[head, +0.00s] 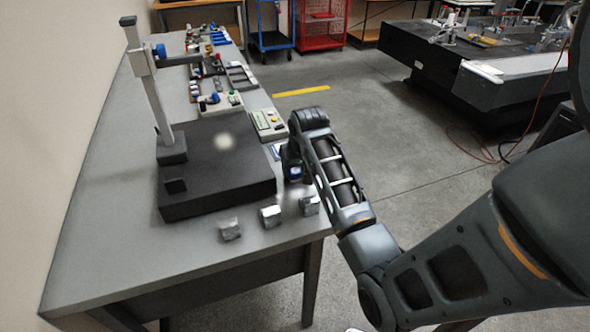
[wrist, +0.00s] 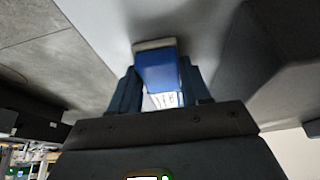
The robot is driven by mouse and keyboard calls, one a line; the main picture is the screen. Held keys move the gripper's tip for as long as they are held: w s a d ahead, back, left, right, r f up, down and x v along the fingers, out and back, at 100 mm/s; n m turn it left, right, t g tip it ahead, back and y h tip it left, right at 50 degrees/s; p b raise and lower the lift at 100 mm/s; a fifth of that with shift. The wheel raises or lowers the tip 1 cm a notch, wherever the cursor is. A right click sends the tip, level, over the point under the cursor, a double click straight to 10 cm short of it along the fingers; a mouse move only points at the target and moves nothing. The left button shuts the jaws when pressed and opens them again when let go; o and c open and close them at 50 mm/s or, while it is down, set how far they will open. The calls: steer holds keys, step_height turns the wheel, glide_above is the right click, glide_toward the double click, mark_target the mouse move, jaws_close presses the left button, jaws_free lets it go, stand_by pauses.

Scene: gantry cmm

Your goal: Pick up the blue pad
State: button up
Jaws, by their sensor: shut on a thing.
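The blue pad (wrist: 160,72) is a small blue block with a pale edge, held between the two dark fingers of my gripper (wrist: 158,92) in the wrist view. In the head view my gripper (head: 294,178) hangs over the right edge of the grey table, just right of the black plate, with a bit of the blue pad (head: 296,171) showing at its end. My gripper is shut on the pad. My arm hides part of the pad, and I cannot tell whether the pad touches the table.
A black granite plate (head: 215,195) with an upright stand (head: 157,95) is on the grey table (head: 110,235). Several metal blocks (head: 230,229) line its front. Small gauges and a keypad device (head: 268,122) lie behind.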

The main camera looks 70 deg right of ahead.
mark_target(299, 168)
steer(key=shift+r, duration=0.45)
steer(key=r, duration=0.2)
steer(key=r+b, duration=0.1)
steer(key=shift+s+d+r, duration=0.3)
steer(key=shift+s+d, duration=0.1)
steer(key=s+d+r+b, duration=0.1)
steer(key=s+d+r, duration=0.5)
steer(key=s, duration=0.2)
steer(key=shift+d+r, duration=0.2)
steer(key=shift+d, duration=0.1)
steer(key=shift+s, duration=0.1)
